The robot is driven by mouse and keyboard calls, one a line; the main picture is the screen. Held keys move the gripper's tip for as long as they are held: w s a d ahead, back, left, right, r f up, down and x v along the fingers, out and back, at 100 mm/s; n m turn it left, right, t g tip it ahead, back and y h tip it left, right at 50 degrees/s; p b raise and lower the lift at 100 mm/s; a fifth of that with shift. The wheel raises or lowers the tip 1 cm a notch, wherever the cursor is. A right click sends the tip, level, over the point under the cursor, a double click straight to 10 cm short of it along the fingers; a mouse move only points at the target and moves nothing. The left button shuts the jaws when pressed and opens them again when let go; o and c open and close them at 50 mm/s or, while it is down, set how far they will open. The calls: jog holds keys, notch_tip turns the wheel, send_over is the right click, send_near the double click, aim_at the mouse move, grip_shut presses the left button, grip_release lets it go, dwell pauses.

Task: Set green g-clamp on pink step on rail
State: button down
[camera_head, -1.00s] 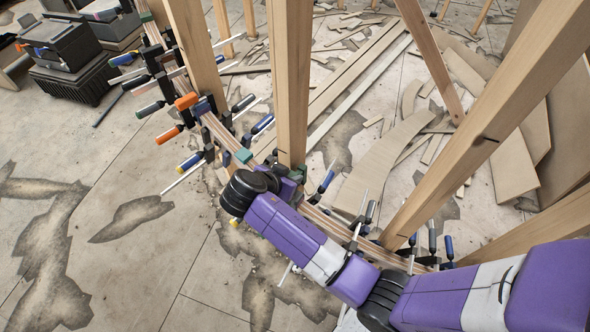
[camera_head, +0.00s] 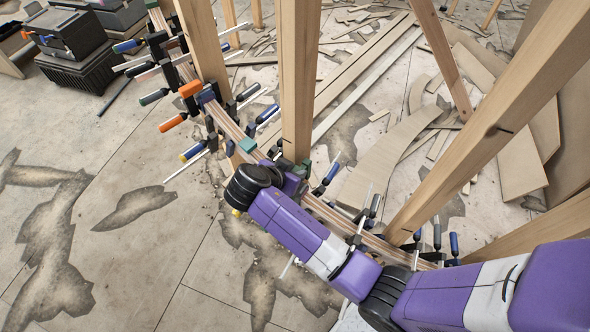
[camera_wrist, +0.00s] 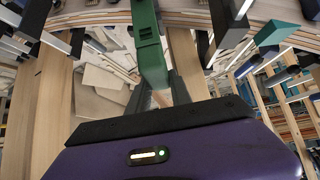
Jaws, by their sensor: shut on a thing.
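The green g-clamp (camera_wrist: 149,45) shows in the wrist view as a dark green bar running from the top edge down between my fingers. My gripper (camera_wrist: 158,95) is shut on it. In the head view my purple wrist stands at the curved rail (camera_head: 232,128), beside an upright post, and hides most of the gripper. A small dark green part shows there by the post. The curved rail also crosses the top of the wrist view (camera_wrist: 190,8). I cannot make out a pink step in either view.
Several clamps with blue, black and orange handles (camera_head: 190,90) crowd the rail. Wooden posts (camera_head: 298,80) stand close around my arm. Black toolboxes (camera_head: 70,45) stand at the far left. Loose boards (camera_head: 385,160) lie behind the rail. The floor at left is mostly clear.

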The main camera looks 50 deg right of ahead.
jog(key=shift+f, duration=0.2)
dwell(0.5)
jog(key=shift+f+b, duration=1.5)
jog(key=shift+b, duration=0.05)
jog(key=shift+f, duration=0.15)
jog(key=shift+f+b, duration=1.2)
jog(key=shift+f, duration=0.15)
jog(key=shift+f, duration=0.15)
jog(key=shift+f+b, duration=0.4)
jog(key=shift+b, duration=0.05)
jog(key=c, duration=1.1)
grip_release()
